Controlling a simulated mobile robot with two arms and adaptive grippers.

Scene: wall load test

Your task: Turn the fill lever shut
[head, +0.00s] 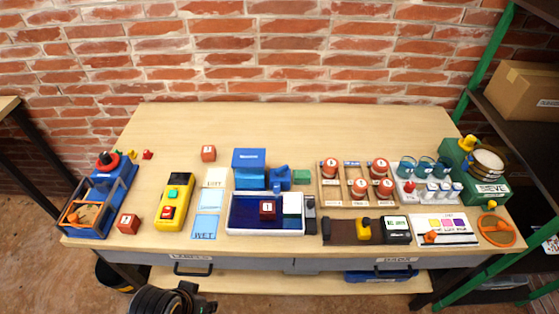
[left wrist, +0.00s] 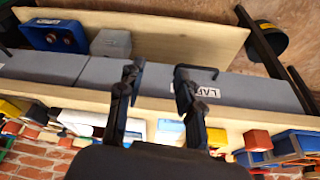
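No lever is clearly marked as the fill lever in these views. A blue tank (head: 249,160) stands at the table's centre. A blue fitting with a small upright part (head: 280,179) sits beside it, behind a white-rimmed tray (head: 232,222) of dark blue; I cannot tell if this part is the lever, or its position. My left gripper (head: 208,303) is low in front of the table, below the drawer marked LABELS, away from the tank. In the left wrist view its two fingers (left wrist: 157,78) are apart with nothing between them. My right gripper is not in view.
The labels drawer handle (left wrist: 186,78) is near the left fingers. A yellow box with buttons (head: 175,202), a red block (head: 129,223) and a wooden rack of jars (head: 329,197) stand on the table. The table's back half is mostly clear.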

